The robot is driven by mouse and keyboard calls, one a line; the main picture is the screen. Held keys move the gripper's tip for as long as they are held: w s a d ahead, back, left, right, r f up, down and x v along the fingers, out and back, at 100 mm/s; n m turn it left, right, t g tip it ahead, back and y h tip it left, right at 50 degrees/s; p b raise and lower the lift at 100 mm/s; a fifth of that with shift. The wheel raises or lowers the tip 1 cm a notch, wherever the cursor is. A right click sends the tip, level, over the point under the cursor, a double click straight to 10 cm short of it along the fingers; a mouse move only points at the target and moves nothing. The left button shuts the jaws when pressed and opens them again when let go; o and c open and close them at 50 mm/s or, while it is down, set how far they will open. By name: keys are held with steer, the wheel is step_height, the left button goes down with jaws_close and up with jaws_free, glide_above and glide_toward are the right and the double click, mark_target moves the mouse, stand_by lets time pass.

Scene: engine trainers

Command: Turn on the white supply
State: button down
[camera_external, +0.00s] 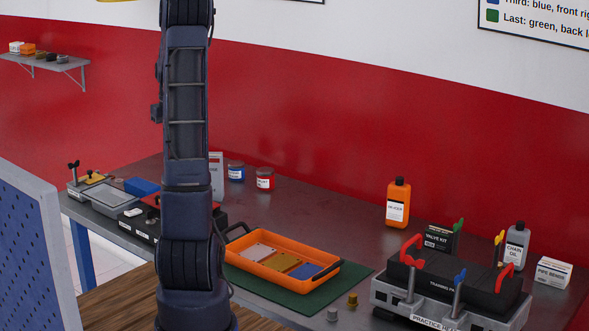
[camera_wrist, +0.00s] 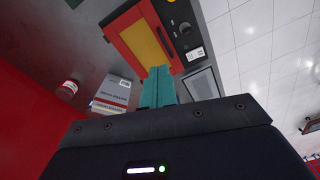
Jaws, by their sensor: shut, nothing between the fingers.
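My gripper (camera_wrist: 158,87) shows in the wrist view as two teal fingers pressed together, empty. They point at a dark unit with an orange-red face (camera_wrist: 128,32) and a yellow panel (camera_wrist: 145,40). Round dark knobs (camera_wrist: 184,28) and a small white plate with dark marks (camera_wrist: 195,53) sit beside that face. The fingertips overlap the unit's lower edge in the picture; I cannot tell whether they touch. In the external view the unit (camera_external: 143,222) is partly hidden behind my arm, and my fingers are hidden. I cannot make out a supply marked white or its switch state.
An orange tray (camera_external: 252,266) lies on a green mat (camera_external: 288,300) right of my arm. A trainer block with coloured levers (camera_external: 450,283) stands at the front right.

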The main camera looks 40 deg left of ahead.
mark_target(129, 212)
steer(key=s+a+f+n, duration=0.1)
steer(key=s+a+f, duration=0.2)
steer(key=a, duration=0.3)
steer(key=s+a+f+n+g, duration=0.1)
steer(key=s+a+f+n, duration=0.1)
steer(key=a+f, duration=0.3)
steer(key=shift+s+a+f, duration=0.2)
steer(key=shift+s+a, duration=0.7)
steer(key=shift+a, duration=0.2)
steer(key=shift+f, duration=0.15)
steer(key=f, duration=0.4)
steer(key=s+f, duration=0.1)
steer(key=f, duration=0.4)
steer(key=s+f, duration=0.1)
steer(key=f, duration=0.3)
steer(key=shift+f, duration=0.3)
steer(key=shift+s+f, duration=0.1)
steer(key=shift+f, duration=0.1)
steer(key=shift+w+r, duration=0.3)
steer(key=shift+w, duration=0.5)
